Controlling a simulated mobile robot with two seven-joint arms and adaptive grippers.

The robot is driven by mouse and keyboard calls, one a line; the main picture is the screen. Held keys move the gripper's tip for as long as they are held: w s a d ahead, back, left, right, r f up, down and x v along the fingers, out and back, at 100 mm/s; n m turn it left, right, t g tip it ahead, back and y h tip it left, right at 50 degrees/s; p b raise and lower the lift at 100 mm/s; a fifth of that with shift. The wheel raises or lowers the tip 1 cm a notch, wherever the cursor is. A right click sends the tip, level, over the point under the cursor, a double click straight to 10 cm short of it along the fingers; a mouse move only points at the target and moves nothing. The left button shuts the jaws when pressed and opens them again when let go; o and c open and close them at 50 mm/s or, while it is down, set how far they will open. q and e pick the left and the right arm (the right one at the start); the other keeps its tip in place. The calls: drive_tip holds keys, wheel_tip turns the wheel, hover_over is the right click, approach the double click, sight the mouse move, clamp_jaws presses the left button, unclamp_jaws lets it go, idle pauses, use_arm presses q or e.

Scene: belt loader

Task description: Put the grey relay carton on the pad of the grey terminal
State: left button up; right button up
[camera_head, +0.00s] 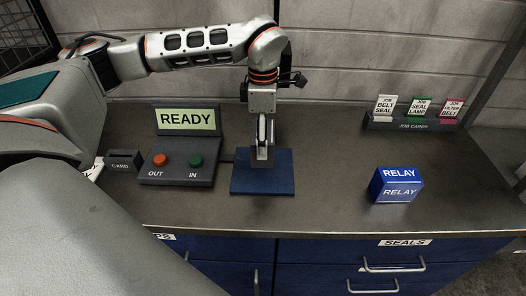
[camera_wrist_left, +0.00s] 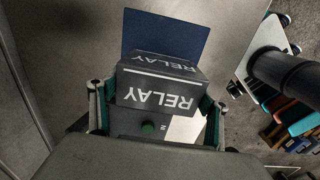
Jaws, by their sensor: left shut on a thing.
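My left gripper (camera_head: 262,150) points down over the dark blue pad (camera_head: 281,181). In the left wrist view the grey relay carton (camera_wrist_left: 158,87), with white RELAY lettering, sits between the fingers (camera_wrist_left: 154,110), which are shut on it. In the head view the carton is mostly hidden by the gripper. The pad (camera_wrist_left: 165,35) shows beyond the carton in the wrist view; I cannot tell whether they touch. The grey terminal (camera_head: 180,174) stands left of the pad with a READY screen (camera_head: 185,119), a red OUT button and a green IN button. My right gripper is not in view.
A blue relay carton (camera_head: 397,186) stands on the bench at right. A job card rack (camera_head: 411,123) with several cards is at the back right. A dark CARD block (camera_head: 121,161) is left of the terminal. The bench between pad and blue carton is clear.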

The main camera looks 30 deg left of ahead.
use_arm(q)
drive_tip(key=shift+f, duration=2.8)
drive_tip(key=shift+f, duration=0.2)
drive_tip(key=o, duration=1.2)
wheel_tip(320, 180, up, 12)
drive_tip(key=shift+r, duration=0.2)
drive_tip(key=shift+d, duration=0.1)
